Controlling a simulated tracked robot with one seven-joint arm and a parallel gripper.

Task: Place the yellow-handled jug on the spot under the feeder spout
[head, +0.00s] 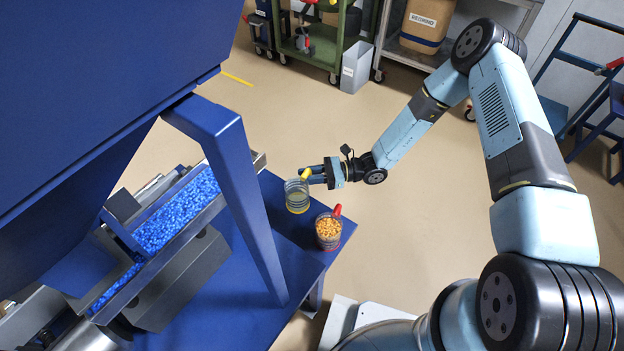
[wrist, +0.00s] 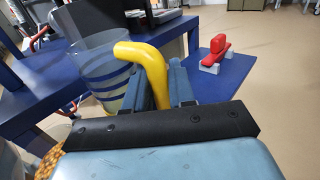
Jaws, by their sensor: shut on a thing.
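The yellow-handled jug (head: 297,198) is clear and looks empty, near the far edge of the blue table in the head view. In the wrist view its clear body with blue bands (wrist: 98,72) is at the left. My gripper (head: 313,175) is shut on its yellow handle; the fingers (wrist: 160,88) show on both sides of the handle in the wrist view. The jug looks about upright; I cannot tell whether its base touches the table. The feeder trough (head: 180,220) holds blue pellets at the left. Its spout and the spot under it are not clearly visible.
A red-handled jug (head: 328,235) of orange pellets stands close to the yellow-handled jug, near the table's right corner. A blue frame leg (head: 245,200) rises between the jugs and the trough. The blue table (head: 225,315) has bare room in front of the leg.

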